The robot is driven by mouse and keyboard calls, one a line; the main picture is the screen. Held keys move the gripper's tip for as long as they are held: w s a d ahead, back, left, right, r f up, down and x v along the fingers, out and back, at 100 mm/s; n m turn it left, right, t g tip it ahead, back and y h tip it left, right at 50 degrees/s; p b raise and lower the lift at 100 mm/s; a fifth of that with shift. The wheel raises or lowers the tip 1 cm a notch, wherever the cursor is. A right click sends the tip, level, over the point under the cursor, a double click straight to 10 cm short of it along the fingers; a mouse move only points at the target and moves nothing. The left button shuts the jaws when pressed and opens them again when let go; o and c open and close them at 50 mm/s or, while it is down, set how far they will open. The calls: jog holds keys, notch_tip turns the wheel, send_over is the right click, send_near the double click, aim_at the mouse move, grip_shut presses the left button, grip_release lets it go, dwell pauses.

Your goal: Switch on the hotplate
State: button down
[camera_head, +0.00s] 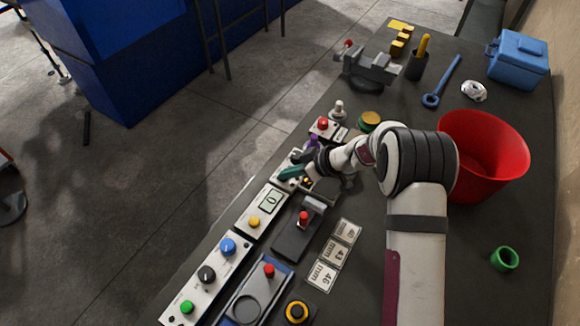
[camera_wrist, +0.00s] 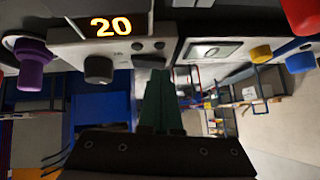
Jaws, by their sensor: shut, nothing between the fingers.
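My gripper (camera_head: 290,173) is at the left edge of the bench, its teal fingers together and empty. In the wrist view the shut fingers (camera_wrist: 154,75) point at the front of a pale control panel (camera_wrist: 180,28). An orange "20" shows on its lit display (camera_wrist: 111,26). A dark knob (camera_wrist: 98,68) and a purple knob (camera_wrist: 34,66) are left of the fingertips. Two small round buttons (camera_wrist: 148,46) sit just above the tips; contact cannot be told. In the head view my gripper partly hides this panel; the purple knob (camera_head: 313,143) shows behind it. No hotplate label is readable.
Nearer are a panel with a "0" display (camera_head: 269,201) and yellow button, and a panel with green, black and blue controls (camera_head: 207,274). A red button box (camera_head: 322,125) stands beyond my gripper. A red bucket (camera_head: 485,155) is at right.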

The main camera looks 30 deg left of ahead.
jog(key=shift+s+f, duration=0.15)
jog(key=shift+f, duration=0.15)
dwell(0.4)
jog(key=shift+w+r, duration=0.2)
jog(key=shift+w, duration=0.6)
jog(key=shift+r, duration=0.1)
